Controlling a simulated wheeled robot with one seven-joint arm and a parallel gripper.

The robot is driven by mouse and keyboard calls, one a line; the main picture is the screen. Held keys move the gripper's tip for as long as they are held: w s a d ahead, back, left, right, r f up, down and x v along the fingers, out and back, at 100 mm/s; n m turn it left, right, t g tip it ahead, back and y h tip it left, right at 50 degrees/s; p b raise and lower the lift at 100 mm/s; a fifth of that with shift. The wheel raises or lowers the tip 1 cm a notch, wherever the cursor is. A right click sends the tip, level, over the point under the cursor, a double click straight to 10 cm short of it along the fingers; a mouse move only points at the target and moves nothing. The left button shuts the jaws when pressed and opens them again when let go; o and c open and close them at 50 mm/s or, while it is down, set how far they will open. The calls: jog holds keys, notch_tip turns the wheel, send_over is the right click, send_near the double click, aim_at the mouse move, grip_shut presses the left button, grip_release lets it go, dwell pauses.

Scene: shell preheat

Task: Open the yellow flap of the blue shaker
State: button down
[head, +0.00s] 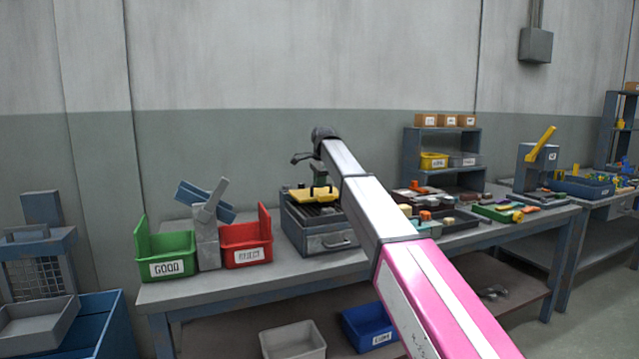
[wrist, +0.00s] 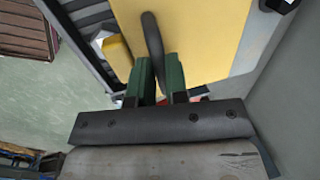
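The blue shaker (head: 315,237) stands on the bench in the middle of the head view, a grey-blue box with a front handle. Its yellow flap (head: 326,194) lies on top, roughly flat. In the wrist view the yellow flap (wrist: 205,35) fills the upper middle, with a dark curved handle (wrist: 150,30) on it. My gripper (wrist: 160,68) has green fingers, one on each side of the handle, with a narrow gap that the handle fills. It looks shut on the handle. In the head view my gripper (head: 318,175) is small, just above the flap.
A green GOOD bin (head: 165,254) and a red REJECT bin (head: 246,245) stand left of the shaker, with a grey stand (head: 207,240) between them. Several parts lie on the bench to the right, before a shelf rack (head: 443,143). A wall (head: 250,60) rises behind.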

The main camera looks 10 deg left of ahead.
jog(key=shift+w+r, duration=0.1)
jog(key=shift+r, duration=0.1)
jog(key=shift+w+a+r, duration=0.35)
jog(key=shift+w+r, duration=0.1)
jog(key=shift+r, duration=0.3)
jog(key=w+a+r+g+h, duration=0.1)
jog(key=w+a+r, duration=0.3)
jog(key=w+a, duration=0.4)
jog(key=shift+w+a+r+g+h, duration=0.3)
jog(key=shift+w+g, duration=0.4)
jog(key=shift+w, duration=1.8)
jog(key=shift+a+f, duration=0.1)
jog(key=c, duration=1.1)
grip_release()
